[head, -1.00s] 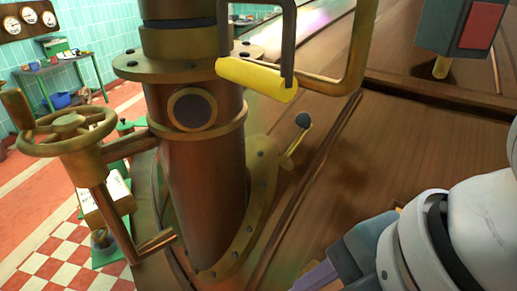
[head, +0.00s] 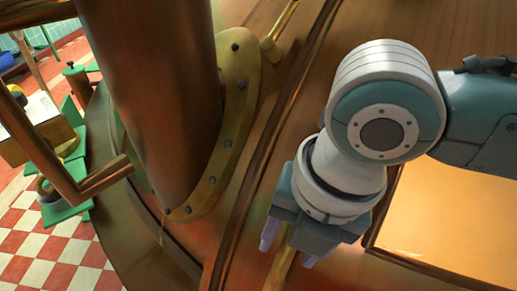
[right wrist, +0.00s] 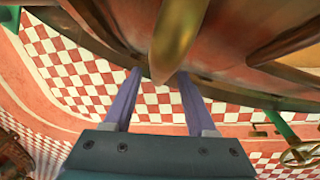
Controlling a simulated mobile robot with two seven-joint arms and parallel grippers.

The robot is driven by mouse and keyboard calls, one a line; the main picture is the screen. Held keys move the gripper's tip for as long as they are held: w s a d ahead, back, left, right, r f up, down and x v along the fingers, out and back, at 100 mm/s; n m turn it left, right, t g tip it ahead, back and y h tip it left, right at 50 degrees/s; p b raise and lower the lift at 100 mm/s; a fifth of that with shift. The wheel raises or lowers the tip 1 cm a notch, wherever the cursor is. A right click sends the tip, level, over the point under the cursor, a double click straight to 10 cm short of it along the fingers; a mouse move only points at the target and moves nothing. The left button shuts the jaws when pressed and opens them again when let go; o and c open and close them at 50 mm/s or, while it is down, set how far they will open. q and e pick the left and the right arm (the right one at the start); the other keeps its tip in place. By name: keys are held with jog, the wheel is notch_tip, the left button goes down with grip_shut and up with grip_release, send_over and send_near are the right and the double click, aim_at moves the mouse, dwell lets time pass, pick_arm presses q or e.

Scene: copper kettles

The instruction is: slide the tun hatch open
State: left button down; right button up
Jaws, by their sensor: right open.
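A brass bar (head: 281,270) shows between and below the fingers in the head view. In the right wrist view, a rounded brass bar (right wrist: 178,35) reaches between the open fingertips (right wrist: 159,75); I cannot tell whether they touch it. A bright orange framed rectangle (head: 450,215) lies right of the gripper, partly behind my arm. I cannot tell whether it is the hatch or its opening. My left gripper is not in view.
A thick copper pipe (head: 165,100) with a bolted brass flange (head: 240,95) stands left of the gripper. A brass lever (head: 270,47) is behind it. A raised wooden rail (head: 265,140) runs between flange and gripper. Checkered floor (head: 50,250) lies at lower left.

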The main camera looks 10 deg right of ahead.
jog(key=shift+w+a+f, duration=0.1)
jog(key=shift+a+f, duration=0.1)
jog(key=shift+f, duration=0.95)
jog(key=shift+c, duration=0.2)
grip_shut()
dwell(0.4)
